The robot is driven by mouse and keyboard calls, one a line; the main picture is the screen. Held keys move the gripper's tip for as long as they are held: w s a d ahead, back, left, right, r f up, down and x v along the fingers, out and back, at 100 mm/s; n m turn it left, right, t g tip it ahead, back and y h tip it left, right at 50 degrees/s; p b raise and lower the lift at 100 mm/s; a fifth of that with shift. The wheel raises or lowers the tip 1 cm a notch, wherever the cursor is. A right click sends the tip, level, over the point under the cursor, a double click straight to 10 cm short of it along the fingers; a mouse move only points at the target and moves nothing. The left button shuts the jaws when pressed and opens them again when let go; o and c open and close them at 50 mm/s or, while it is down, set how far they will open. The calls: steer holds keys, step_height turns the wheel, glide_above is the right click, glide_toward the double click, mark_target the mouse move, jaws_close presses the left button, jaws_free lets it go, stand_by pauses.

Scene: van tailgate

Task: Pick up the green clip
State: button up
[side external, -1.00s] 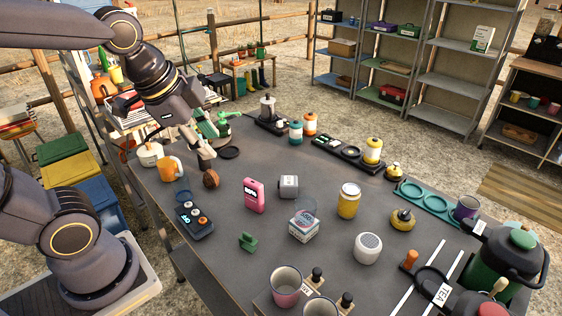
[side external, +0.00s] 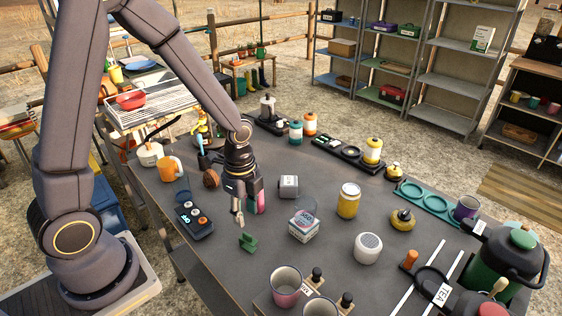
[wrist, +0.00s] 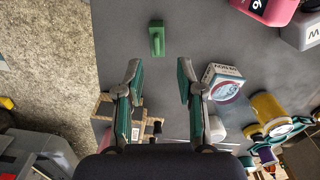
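The green clip (side external: 248,242) lies on the dark grey table, near its front-left edge. In the wrist view the clip (wrist: 157,38) is ahead of the fingertips and roughly centred between them, on bare table. My gripper (side external: 240,218) is just above and behind the clip in the side view, pointing down. In the wrist view my gripper (wrist: 160,72) is open, its two fingers wide apart with nothing between them. The clip is apart from the fingers.
The pink case (side external: 258,200) stands right behind my gripper, partly hidden. A black device with round knobs (side external: 194,222) is to the left. A small labelled box (side external: 303,226) and a pink cup (side external: 285,287) are to the right and front. The table around the clip is bare.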

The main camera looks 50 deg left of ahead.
mark_target(246, 234)
step_height(246, 234, down, 3)
steer(key=shift+f, duration=0.1)
steer(key=f, duration=0.5)
steer(key=shift+s, duration=0.25)
steer(key=c, duration=0.6)
steer(key=shift+c, duration=0.3)
steer(key=shift+r, duration=0.1)
